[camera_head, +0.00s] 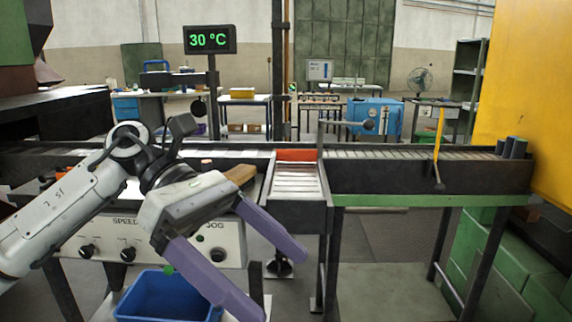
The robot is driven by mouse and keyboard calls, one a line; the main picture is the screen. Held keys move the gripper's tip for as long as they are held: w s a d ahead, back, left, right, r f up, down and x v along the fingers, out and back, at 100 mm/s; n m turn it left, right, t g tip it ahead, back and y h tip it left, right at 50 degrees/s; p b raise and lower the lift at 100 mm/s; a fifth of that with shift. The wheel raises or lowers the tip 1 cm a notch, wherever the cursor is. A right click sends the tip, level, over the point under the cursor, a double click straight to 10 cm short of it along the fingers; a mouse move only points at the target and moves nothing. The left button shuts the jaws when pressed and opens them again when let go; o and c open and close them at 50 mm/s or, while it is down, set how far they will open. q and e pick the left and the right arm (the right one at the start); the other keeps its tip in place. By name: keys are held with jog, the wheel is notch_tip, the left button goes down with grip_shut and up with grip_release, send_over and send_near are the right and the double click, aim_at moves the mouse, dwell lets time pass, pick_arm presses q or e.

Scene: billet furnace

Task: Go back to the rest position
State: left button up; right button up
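My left arm comes in from the left, and its gripper (279,297) hangs in front of the control panel (190,240). Its two purple fingers are spread apart and point down to the right. Nothing shows between them. The gripper body and fingers hide part of the panel, which bears the words SPEED and JOG and several black knobs. My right arm and gripper are not in view.
A blue bin (155,300) stands below the panel, close to the lower finger. A roller conveyor (430,178) runs across behind the arm, with a short side chute (297,184) holding an orange-red piece. A display (209,39) reads 30 °C.

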pick_arm(q)
jog(key=w+d+n+t+h, duration=0.3)
jog(key=d+n+t+h, duration=0.25)
jog(key=n+h, duration=0.85)
jog(key=w+a+f+n+t+y, duration=0.35)
jog(key=f+n+t+y, duration=0.4)
jog(key=n, duration=0.65)
jog(key=w+a+f+n+t+y, duration=0.3)
jog(key=a+f+n+t+y, duration=0.2)
jog(key=f+n+t, duration=0.65)
jog(key=s+a+f+n+g+y, duration=0.3)
jog(key=s+f+n, duration=0.2)
jog(key=s+f, duration=0.2)
jog(key=s+a+f+n+g+y, duration=0.3)
jog(key=s+f+n, duration=0.2)
jog(key=f, duration=0.6)
jog(key=s+a+f+n+g+y, duration=0.3)
jog(key=s+a+f+n+g, duration=0.1)
jog(key=s+f, duration=0.4)
jog(key=shift+s+f+n+p, duration=0.3)
jog(key=shift+f+n+p, duration=0.1)
jog(key=shift+f+n, duration=0.25)
